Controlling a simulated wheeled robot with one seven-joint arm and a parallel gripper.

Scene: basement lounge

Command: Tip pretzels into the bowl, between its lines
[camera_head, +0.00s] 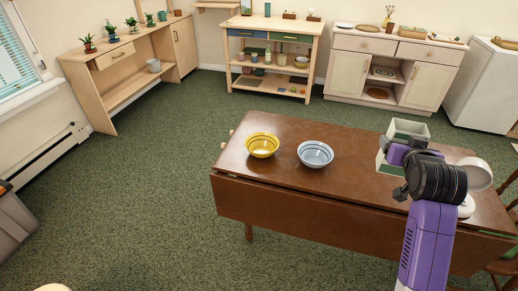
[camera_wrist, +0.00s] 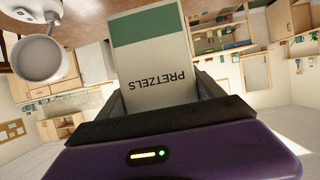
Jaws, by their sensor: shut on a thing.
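My gripper (camera_head: 392,158) is shut on the pretzels box (camera_head: 409,129), a pale box with a green band, held above the right part of the table. The box looks upright with its top open; its contents cannot be made out. In the wrist view my gripper (camera_wrist: 162,98) has a finger on each side of the box (camera_wrist: 152,58), whose word PRETZELS reads upside down. A yellow bowl (camera_head: 262,145) and a light blue bowl (camera_head: 315,154) stand on the table to the left of the box. Both have dark lines and look empty.
The brown drop-leaf table (camera_head: 300,188) is clear around the bowls and between them and the box. My arm hides part of its right side. A chair (camera_head: 508,262) stands at the right. Shelves and cabinets (camera_head: 365,70) line the back wall, away from the table.

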